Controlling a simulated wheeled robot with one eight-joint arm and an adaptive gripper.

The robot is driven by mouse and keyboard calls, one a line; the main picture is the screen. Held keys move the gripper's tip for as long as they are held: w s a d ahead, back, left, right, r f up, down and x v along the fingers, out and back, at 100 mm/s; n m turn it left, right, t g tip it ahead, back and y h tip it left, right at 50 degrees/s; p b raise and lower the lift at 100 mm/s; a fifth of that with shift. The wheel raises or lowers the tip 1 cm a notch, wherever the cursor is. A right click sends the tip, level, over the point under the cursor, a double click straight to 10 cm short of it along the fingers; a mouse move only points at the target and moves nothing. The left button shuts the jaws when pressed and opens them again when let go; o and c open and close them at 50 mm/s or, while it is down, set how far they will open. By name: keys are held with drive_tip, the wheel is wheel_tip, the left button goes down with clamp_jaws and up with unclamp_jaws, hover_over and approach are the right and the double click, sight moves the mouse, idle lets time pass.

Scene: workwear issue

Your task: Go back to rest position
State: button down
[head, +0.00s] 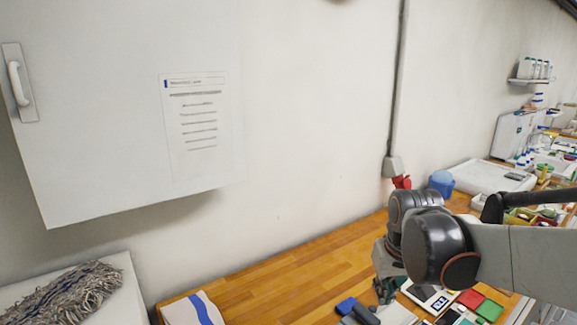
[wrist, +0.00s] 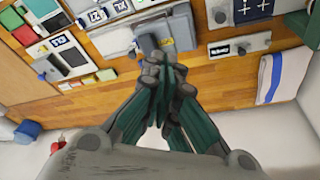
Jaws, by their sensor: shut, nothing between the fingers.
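My gripper (wrist: 165,78) is shut and empty in the wrist view, its dark green and grey fingers meeting at the tips above the wooden worktop (wrist: 235,93). In the head view my gripper (head: 385,290) is partly hidden behind my arm. It hangs over the right part of the worktop (head: 285,270), near a grey and blue item (head: 360,312). Whether its fingertips touch anything below cannot be told.
A white wall cabinet (head: 110,100) hangs at the left. A blue-striped cloth (head: 195,310) lies at the worktop's left end; a grey mop head (head: 65,295) lies beyond it. Red and green pads (head: 488,310) and a blue container (head: 441,182) are at the right. Mid-worktop is clear.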

drive_tip(key=s+f+t+b, duration=0.2)
drive_tip(key=s+f+b, duration=0.2)
drive_tip(key=s, duration=0.3)
drive_tip(key=s+f+t+b, duration=0.2)
drive_tip(key=s+f+b, duration=0.3)
drive_tip(key=s+b, duration=0.2)
drive_tip(key=shift+s+a+f, duration=0.15)
drive_tip(key=shift+s+a, duration=0.3)
drive_tip(key=shift+s, duration=0.25)
